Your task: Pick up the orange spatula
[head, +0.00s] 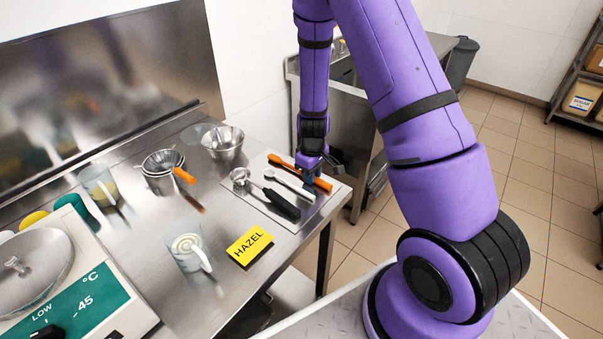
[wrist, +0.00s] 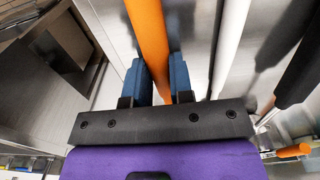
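The orange spatula (head: 282,161) lies at the far right of the tools on a pale mat (head: 262,168) at the table's right end. In the wrist view the orange handle (wrist: 149,30) runs between the two blue fingers of my gripper (wrist: 161,75) and fills the narrow gap, with a finger against each side. The fingers look closed on it. I cannot tell whether the spatula touches the mat.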

